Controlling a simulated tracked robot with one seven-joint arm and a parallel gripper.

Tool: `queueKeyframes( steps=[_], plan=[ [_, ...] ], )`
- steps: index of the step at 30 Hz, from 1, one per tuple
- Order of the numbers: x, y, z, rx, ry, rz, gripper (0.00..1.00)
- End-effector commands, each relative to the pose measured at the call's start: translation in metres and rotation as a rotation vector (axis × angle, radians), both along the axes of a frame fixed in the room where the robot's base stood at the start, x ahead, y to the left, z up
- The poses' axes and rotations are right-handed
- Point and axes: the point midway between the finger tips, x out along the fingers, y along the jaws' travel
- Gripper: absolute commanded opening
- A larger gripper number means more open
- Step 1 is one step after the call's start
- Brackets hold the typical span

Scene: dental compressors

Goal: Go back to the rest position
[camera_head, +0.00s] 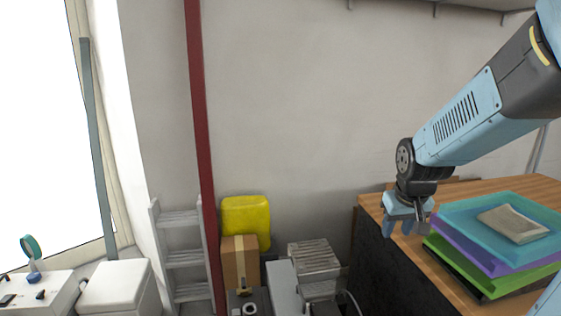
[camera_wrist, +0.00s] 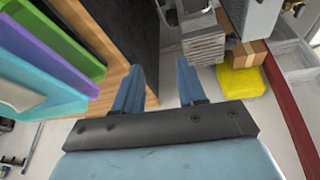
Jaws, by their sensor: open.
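My gripper (camera_head: 408,228) is at the end of my blue and black arm, pointing down near the left edge of the wooden table (camera_head: 376,201). In the wrist view my gripper (camera_wrist: 160,88) shows two blue fingers spread apart with nothing between them. The fingers are beside the stacked trays, apart from them as far as I can see.
Stacked teal, purple and green trays (camera_head: 463,248) stand on the table, with a folded brown cloth or packet (camera_head: 513,224) in the top one. A yellow container (camera_head: 246,222), a cardboard box (camera_head: 240,262), a grey ladder (camera_head: 181,259) and a red post (camera_head: 201,150) are left.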

Motion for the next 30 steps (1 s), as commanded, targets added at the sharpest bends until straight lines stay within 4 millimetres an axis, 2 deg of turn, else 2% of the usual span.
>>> queueKeyframes(
  steps=[6,18,24,30],
  plan=[
    [-0.029,0.012,0.038,0.014,-0.045,-0.007,0.40],
    [-0.092,0.030,0.092,0.046,-0.116,-0.016,0.40],
    [-0.121,0.036,0.108,0.062,-0.143,-0.017,0.40],
    [-0.135,0.039,0.114,0.069,-0.154,-0.019,0.40]
  ],
)
